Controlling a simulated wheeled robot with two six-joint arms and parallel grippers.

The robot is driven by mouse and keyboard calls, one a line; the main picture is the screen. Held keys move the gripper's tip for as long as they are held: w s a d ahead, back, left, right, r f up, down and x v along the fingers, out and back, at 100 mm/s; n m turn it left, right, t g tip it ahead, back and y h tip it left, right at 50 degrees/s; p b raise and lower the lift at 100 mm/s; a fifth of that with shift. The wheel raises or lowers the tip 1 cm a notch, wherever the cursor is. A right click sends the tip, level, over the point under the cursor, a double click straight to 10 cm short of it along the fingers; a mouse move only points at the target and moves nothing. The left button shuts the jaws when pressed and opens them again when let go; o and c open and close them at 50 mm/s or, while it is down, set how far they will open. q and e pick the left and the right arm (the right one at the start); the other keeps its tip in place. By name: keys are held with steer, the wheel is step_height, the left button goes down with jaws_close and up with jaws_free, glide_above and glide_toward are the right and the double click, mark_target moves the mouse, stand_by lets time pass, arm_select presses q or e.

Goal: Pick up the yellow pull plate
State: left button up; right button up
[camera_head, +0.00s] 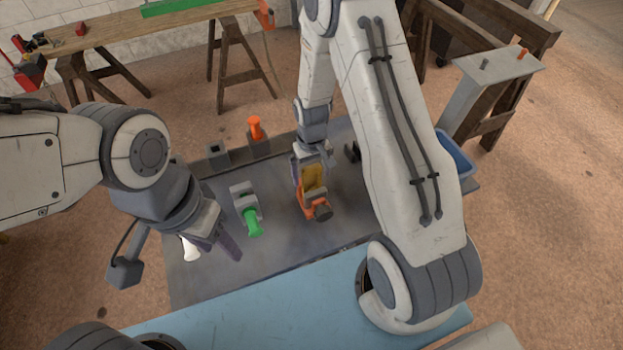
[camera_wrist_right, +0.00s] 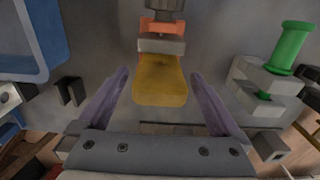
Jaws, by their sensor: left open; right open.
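The yellow pull plate (camera_head: 312,180) shows near the middle of the bench in the head view, attached to an orange and grey fixture (camera_head: 318,209) with a dark round end. In the right wrist view the yellow plate (camera_wrist_right: 160,80) points toward my right gripper (camera_wrist_right: 165,95). My right gripper's two purple-grey fingers are open, one on each side of the plate's near end, with gaps on both sides. In the head view the right gripper (camera_head: 305,165) is over the plate and partly hides it. My left gripper (camera_head: 212,245) is open and empty over the bench's left side.
A green-handled fixture (camera_head: 250,222) stands between my grippers. A white knob (camera_head: 190,250) is by the left gripper. An orange knob (camera_head: 255,128) stands at the back. A blue bin (camera_head: 455,155) is at the right. The bench front (camera_head: 270,270) is clear.

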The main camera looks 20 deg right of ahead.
steer(key=shift+f, duration=0.65)
jaws_close()
steer(key=shift+r, duration=0.1)
